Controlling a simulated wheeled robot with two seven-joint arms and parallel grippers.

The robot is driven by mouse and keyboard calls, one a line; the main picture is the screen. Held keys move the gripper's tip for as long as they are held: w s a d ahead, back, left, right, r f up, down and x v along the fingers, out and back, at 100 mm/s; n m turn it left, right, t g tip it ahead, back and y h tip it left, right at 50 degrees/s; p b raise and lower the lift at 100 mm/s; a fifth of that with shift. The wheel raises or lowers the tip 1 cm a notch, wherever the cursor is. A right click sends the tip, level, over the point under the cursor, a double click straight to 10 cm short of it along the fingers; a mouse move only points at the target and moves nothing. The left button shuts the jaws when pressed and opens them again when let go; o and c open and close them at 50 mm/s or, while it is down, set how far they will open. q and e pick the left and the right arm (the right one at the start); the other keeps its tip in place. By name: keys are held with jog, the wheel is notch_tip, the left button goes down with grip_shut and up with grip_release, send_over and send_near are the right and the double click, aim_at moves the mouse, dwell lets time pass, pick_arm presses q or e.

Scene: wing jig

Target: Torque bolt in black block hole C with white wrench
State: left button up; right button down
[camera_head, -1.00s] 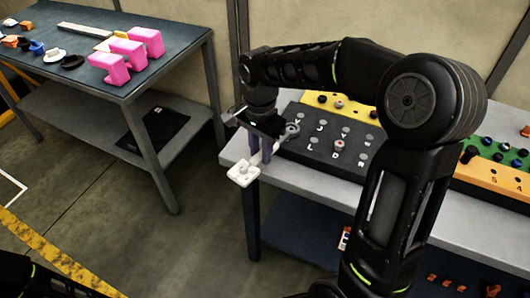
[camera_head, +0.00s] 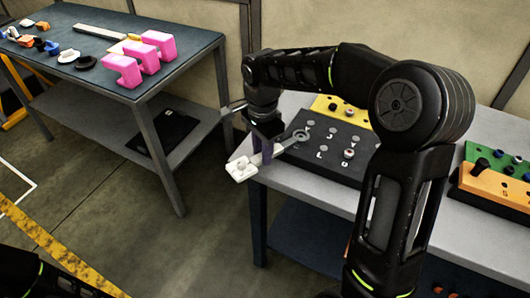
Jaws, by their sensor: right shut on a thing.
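My right gripper (camera_head: 262,152), with purple fingers, is shut on the white wrench. The wrench has a white squarish end (camera_head: 241,169) at the lower left and a grey ring end (camera_head: 301,135) at the upper right. It is held over the near left corner of the bench, with the ring over or beside the left part of the black block. The black block (camera_head: 325,168) has grey round spots and white letters; L and D are readable, C is not. A bolt with a pale and reddish top (camera_head: 349,154) stands in it. My right arm hides the block's right part. My left gripper is out of view.
A yellow block (camera_head: 326,104) lies behind the black one, and green (camera_head: 482,154) and orange (camera_head: 492,186) blocks lie to the right on the grey bench (camera_head: 310,191). A dark table (camera_head: 186,54) at the left holds pink blocks (camera_head: 124,70). Open floor lies between.

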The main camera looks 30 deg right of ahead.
jog(key=shift+r, duration=0.1)
notch_tip(320, 180, up, 7)
jog(key=p, duration=0.5)
dwell(0.5)
